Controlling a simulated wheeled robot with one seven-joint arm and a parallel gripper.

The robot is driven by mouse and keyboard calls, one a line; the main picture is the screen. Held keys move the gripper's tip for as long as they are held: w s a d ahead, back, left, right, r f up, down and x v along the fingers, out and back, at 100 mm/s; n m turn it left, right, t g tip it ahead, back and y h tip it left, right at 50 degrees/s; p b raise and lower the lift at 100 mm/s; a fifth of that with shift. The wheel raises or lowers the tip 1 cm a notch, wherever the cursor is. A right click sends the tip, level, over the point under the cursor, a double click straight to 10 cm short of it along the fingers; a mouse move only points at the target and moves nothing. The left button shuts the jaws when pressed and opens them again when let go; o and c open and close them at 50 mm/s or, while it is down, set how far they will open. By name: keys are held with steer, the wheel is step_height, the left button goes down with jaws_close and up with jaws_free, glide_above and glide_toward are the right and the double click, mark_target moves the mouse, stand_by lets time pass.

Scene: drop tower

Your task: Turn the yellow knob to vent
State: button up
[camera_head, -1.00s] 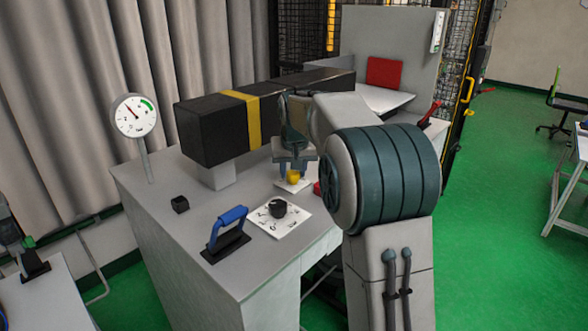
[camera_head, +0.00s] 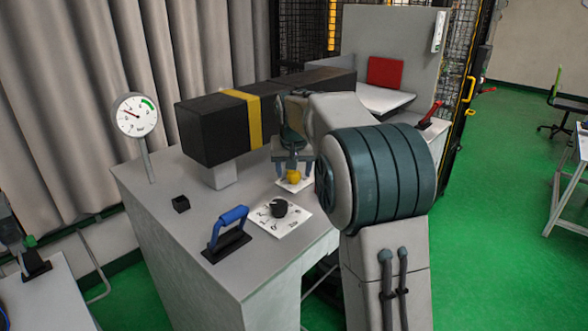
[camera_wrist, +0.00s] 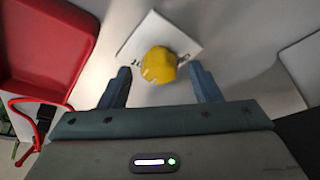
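The yellow knob (camera_head: 294,176) sits on a small white plate (camera_head: 283,185) on the grey bench top. In the wrist view the knob (camera_wrist: 158,66) is between my two finger tips and a little beyond them, with its white plate (camera_wrist: 185,40) behind it. My gripper (camera_head: 293,164) is just above the knob, pointing down. In the wrist view my gripper (camera_wrist: 160,80) is open, with a gap between each finger and the knob. Lettering on the plate is partly hidden by the knob.
A black knob (camera_head: 279,208) on a white dial plate and a blue-handled lever (camera_head: 229,229) stand nearer on the bench. A black box with a yellow band (camera_head: 253,117) lies behind my gripper. A gauge (camera_head: 136,115) stands at left. A red tray (camera_wrist: 45,45) shows in the wrist view.

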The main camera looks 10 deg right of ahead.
steer(key=shift+r, duration=0.15)
steer(key=d+v, duration=0.1)
steer(key=v, duration=1.2)
steer(key=shift+a+r+b, duration=0.3)
steer(key=shift+a+b, duration=0.05)
steer(key=shift+a, duration=0.15)
steer(key=shift+s, duration=0.1)
steer(key=s+f, duration=0.6)
steer(key=s, duration=0.4)
steer(key=s+f+n+g, duration=0.1)
steer(key=s+f, duration=0.6)
steer(key=s, duration=0.4)
steer(key=s+d+f+n, duration=0.1)
steer(key=s+f, duration=0.6)
steer(key=s, duration=0.3)
steer(key=shift+s+g+y, duration=0.3)
steer(key=shift+y, duration=0.1)
